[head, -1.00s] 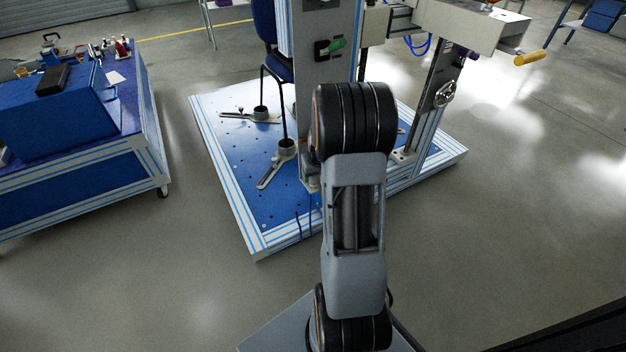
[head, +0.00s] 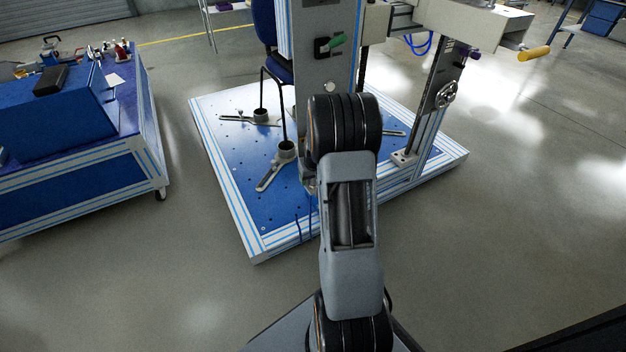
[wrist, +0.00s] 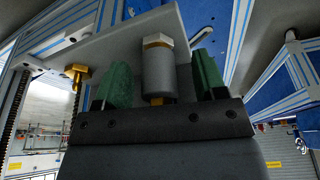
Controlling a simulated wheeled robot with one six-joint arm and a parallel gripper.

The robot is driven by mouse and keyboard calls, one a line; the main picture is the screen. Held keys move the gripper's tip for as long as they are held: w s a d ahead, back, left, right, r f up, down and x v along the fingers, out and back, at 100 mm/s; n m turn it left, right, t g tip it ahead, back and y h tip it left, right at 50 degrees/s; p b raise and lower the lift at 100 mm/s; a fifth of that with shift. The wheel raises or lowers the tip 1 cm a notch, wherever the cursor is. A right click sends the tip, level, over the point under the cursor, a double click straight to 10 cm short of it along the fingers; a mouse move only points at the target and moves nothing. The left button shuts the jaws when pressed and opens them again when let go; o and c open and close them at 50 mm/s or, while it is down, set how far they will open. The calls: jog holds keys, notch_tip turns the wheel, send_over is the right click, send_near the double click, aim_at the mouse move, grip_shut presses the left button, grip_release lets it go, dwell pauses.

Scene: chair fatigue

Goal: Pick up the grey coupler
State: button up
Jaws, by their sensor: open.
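The grey coupler (wrist: 159,74) is a short upright cylinder with a brass hex collar at its upper end and a brass stem at its lower end. In the wrist view it sits under a grey plate (wrist: 110,45). My gripper (wrist: 162,80) is open, with one green finger on each side of the coupler. A gap shows on both sides, so the fingers appear apart from it. In the head view my arm hides the gripper and the coupler cannot be made out.
A brass fitting (wrist: 76,74) hangs from the plate left of the fingers. The test rig's blue base (head: 235,185) and column (head: 325,70) stand in front of me. A blue workbench (head: 75,190) is at the left. Floor on the right is open.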

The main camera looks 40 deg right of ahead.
jog(key=shift+c, duration=0.5)
jog(key=c, duration=1)
jog(key=shift+r, duration=0.1)
